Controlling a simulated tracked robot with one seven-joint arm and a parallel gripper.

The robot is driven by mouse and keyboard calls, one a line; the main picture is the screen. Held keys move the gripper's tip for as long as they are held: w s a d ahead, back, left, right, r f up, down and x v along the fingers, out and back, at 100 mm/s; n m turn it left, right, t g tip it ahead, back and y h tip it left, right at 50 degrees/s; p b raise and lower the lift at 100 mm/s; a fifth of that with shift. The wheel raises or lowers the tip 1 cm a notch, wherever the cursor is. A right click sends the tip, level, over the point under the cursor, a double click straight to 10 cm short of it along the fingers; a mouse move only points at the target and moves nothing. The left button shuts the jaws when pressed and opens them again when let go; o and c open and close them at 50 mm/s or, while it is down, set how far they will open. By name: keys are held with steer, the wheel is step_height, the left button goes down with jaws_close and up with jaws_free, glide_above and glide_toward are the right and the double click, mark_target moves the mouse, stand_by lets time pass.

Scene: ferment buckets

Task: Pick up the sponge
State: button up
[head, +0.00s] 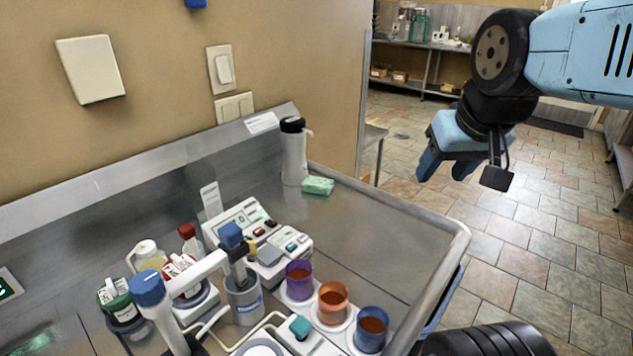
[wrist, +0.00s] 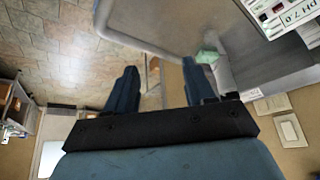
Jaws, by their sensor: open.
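The sponge (head: 318,185) is a small pale green block. In the head view it lies on the steel counter (head: 385,225), beside the base of a white jug with a black lid. It also shows in the wrist view (wrist: 207,56), partly hidden behind the right-hand finger. My gripper (head: 443,172) is in the upper right of the head view, off the counter's right end and above the tiled floor, well apart from the sponge. In the wrist view my gripper (wrist: 160,92) has its two blue fingers spread with nothing between them.
The white jug (head: 294,155) stands against the back ledge, touching or nearly touching the sponge. A meter box (head: 262,235) and purple, orange and blue cups (head: 333,302) stand nearer. A raised rim (head: 452,250) edges the counter. The counter right of the sponge is clear.

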steer(key=shift+o, duration=0.7)
steer(key=shift+w+a, duration=0.1)
steer(key=shift+w, duration=0.35)
steer(key=o, duration=0.6)
steer(key=shift+m+g+h, duration=0.4)
steer(key=shift+m+h, duration=0.1)
steer(key=shift+m, duration=0.3)
steer(key=w+a, duration=0.1)
steer(key=w, duration=0.1)
steer(key=w+a, duration=0.1)
steer(key=w, duration=0.4)
steer(key=shift+w+a, duration=0.4)
steer(key=shift+o, duration=0.4)
steer(key=w+a+f+m, duration=0.1)
steer(key=w+a, duration=0.2)
steer(key=w, duration=0.3)
steer(key=shift+w+a+f, duration=0.3)
steer(key=shift+w+f, duration=0.05)
steer(key=shift+w, duration=0.05)
steer(key=m, duration=0.2)
glide_toward(314, 188)
steer(key=w+f, duration=0.2)
steer(key=f, duration=0.1)
steer(key=shift+d+g+h, duration=0.1)
steer(key=shift+g+h, duration=0.2)
steer(key=shift+h, duration=0.1)
steer(key=shift+x, duration=2.65)
